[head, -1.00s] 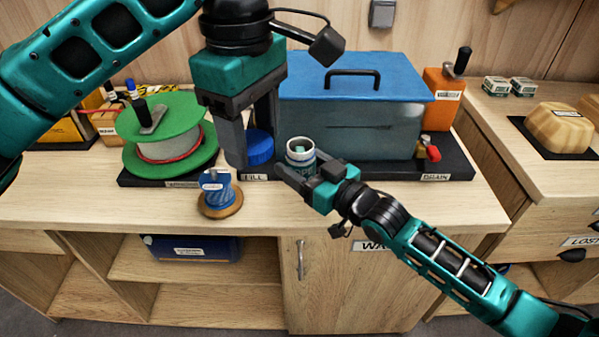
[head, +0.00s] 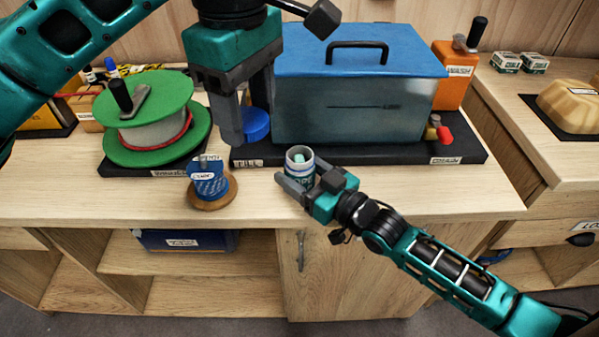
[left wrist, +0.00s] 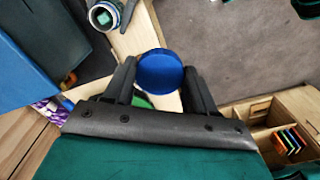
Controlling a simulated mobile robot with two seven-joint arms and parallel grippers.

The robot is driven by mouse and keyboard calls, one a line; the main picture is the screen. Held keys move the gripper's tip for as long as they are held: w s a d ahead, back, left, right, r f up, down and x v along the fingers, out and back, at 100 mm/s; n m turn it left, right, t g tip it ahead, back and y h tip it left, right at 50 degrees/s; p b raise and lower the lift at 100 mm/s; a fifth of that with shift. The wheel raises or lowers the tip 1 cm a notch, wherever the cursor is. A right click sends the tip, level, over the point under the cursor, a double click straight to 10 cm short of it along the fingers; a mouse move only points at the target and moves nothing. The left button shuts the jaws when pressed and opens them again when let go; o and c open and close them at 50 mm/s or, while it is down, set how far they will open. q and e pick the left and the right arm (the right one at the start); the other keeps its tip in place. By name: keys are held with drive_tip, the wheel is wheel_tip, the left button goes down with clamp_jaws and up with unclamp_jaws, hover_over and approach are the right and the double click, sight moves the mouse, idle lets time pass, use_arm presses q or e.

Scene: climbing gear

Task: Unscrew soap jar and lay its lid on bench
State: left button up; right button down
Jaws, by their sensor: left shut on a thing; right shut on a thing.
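The soap jar (head: 300,168) is a small, light, open-topped jar with a dark label and something pale green inside. My right gripper (head: 303,185) is shut on it, holding it upright near the front of the bench. The blue round lid (head: 256,124) is off the jar, to its upper left in the head view. My left gripper (head: 243,128) is shut on the lid. In the left wrist view the lid (left wrist: 160,72) sits between both fingers, and the open jar (left wrist: 104,16) shows apart from it.
The bench (head: 400,203) has bare wood along its front. A blue-lidded tank (head: 350,110) on a black base stands behind the jar. A blue thread spool (head: 208,182) and a green reel (head: 150,115) stand left. An orange wash container (head: 455,75) is at right.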

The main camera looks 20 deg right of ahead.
drive_tip(key=shift+s+r, duration=0.1)
drive_tip(key=shift+s, duration=0.1)
drive_tip(key=shift+c, duration=2.3)
unclamp_jaws()
